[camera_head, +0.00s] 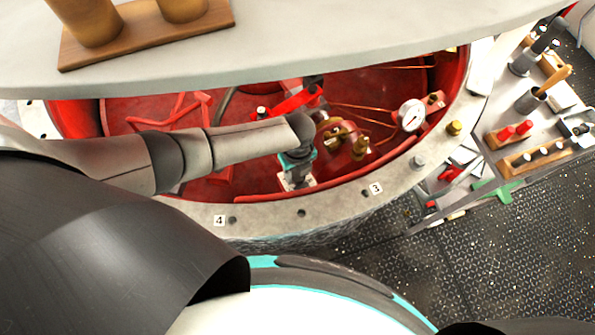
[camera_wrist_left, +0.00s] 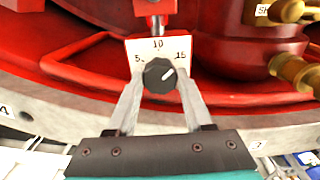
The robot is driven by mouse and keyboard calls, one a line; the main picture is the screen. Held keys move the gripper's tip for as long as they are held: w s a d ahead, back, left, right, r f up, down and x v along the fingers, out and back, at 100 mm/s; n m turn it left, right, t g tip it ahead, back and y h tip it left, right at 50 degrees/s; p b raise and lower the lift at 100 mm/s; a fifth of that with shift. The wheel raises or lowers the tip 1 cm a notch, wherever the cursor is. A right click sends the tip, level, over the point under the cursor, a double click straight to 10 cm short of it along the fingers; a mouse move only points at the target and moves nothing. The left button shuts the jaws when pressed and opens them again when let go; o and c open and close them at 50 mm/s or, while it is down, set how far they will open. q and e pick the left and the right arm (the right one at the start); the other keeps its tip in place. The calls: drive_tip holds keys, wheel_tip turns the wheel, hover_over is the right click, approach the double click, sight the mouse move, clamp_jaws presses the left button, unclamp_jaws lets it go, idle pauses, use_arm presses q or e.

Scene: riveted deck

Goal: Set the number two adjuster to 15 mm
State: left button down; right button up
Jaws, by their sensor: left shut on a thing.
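The adjuster (camera_wrist_left: 136,52) is a white dial plate in a red frame, marked 5, 10 and 15, with a black round knob (camera_wrist_left: 158,76). The knob's white pointer line slants up and right, towards the 15 side; I cannot read it to the millimetre. My left gripper (camera_wrist_left: 160,88) has one finger on each side of the knob and is shut on it. In the head view my left gripper (camera_head: 297,180) reaches down inside the near rim and hides the dial. No number two label is legible on this adjuster. My right gripper is out of view.
A pale ring rim (camera_head: 270,220) with labels 4 and 3 surrounds the red well (camera_head: 130,110). A pressure gauge (camera_head: 410,115) and brass fittings (camera_head: 361,147) stand to the right. A pale top (camera_head: 300,60) overhangs the back. A tool cart (camera_head: 500,120) stands right.

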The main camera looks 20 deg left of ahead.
use_arm(q)
drive_tip(key=shift+m, duration=1)
drive_tip(key=shift+c, duration=1.4)
unclamp_jaws()
drive_tip(key=shift+r, duration=0.1)
drive_tip(key=shift+r+p, duration=0.75)
drive_tip(key=shift+r, duration=2.95)
